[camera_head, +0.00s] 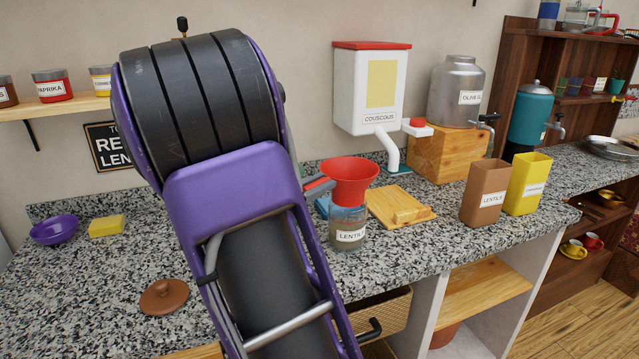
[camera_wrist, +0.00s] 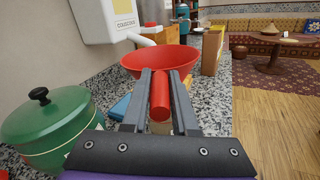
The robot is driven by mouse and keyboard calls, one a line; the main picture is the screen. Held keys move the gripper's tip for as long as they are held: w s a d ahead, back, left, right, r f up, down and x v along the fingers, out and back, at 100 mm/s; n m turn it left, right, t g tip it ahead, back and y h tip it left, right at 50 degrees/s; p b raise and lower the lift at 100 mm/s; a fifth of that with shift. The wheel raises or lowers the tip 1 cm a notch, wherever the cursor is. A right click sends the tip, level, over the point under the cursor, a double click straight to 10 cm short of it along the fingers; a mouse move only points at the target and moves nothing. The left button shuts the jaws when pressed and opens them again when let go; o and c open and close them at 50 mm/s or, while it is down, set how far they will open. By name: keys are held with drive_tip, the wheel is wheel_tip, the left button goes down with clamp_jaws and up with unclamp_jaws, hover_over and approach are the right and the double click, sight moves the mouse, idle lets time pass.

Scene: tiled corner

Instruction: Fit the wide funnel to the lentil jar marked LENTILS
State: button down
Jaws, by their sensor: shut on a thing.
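The wide red funnel (camera_head: 350,180) is over the mouth of the glass jar marked LENTILS (camera_head: 348,238), its bowl facing up and roughly level. I cannot tell whether its spout is seated in the jar or just above it. My gripper (camera_head: 318,187), partly hidden behind my purple arm, is at the funnel's left side. In the wrist view my gripper (camera_wrist: 160,80) is shut on the red handle (camera_wrist: 160,98) of the funnel (camera_wrist: 165,60). The jar is mostly hidden there behind the fingers.
A wooden board (camera_head: 400,207) and a blue item (camera_head: 322,206) lie beside the jar. A brown LENTILS box (camera_head: 484,192) and yellow box (camera_head: 528,185) stand right. The couscous dispenser's spout (camera_head: 390,150) is behind. A green lidded pot (camera_wrist: 45,125) is close left of my gripper.

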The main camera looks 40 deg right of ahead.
sight(337, 193)
drive_tip(key=shift+f+b, duration=1.55)
drive_tip(key=shift+f, duration=0.8)
drive_tip(key=c, duration=0.6)
unclamp_jaws()
drive_tip(key=s+a+p, duration=0.1)
drive_tip(key=s+a, duration=0.1)
drive_tip(key=a, duration=1.5)
drive_tip(key=shift+s+a, duration=0.15)
